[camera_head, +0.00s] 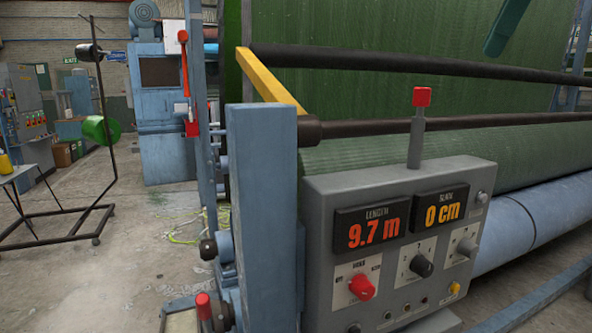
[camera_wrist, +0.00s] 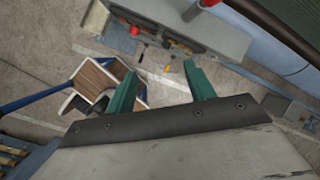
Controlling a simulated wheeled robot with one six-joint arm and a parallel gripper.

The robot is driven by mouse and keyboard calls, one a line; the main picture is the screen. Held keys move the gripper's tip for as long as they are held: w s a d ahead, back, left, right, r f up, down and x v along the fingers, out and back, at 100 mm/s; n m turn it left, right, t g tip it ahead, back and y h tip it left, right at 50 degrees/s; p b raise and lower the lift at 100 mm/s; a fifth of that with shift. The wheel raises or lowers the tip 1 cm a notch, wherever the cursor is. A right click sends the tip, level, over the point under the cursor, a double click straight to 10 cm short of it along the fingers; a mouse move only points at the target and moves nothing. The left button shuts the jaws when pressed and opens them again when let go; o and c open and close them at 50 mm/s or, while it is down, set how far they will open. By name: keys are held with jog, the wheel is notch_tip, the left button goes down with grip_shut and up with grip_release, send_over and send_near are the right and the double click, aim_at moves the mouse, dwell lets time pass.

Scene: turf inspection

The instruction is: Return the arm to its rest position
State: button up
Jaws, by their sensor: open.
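My gripper (camera_wrist: 161,72) shows in the wrist view with its two teal fingers apart and nothing between them. Below the fingers are floor and a box-like wooden piece with blue bars (camera_wrist: 95,78); the left finger overlaps its edge. In the head view a teal piece, the same colour as my fingers, hangs at the top right edge, in front of the green turf (camera_head: 390,40). The rest of my arm is out of that view.
A grey control panel (camera_head: 325,215) stands close in front, reading 9.7 m length and 0 cm slack. A red-topped lever (camera_head: 417,140) stands upright on it. Dark rollers (camera_head: 400,63) cross behind.

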notch_tip(320, 180, down, 17)
jog(key=s+d+n+g+h, duration=0.1)
jog(key=s+n, duration=0.2)
jog(key=n, duration=1.1)
jog(key=s+f+n, duration=0.5)
jog(key=s+f, duration=0.1)
jog(key=f, duration=0.4)
jog(key=s+f+n+g+h, duration=0.1)
jog(key=s+f+n, duration=0.4)
jog(key=f, duration=0.5)
jog(key=shift+s+f+g, duration=0.15)
jog(key=shift+s+g, duration=0.15)
jog(key=shift+s, duration=0.35)
jog(key=shift+a, duration=0.1)
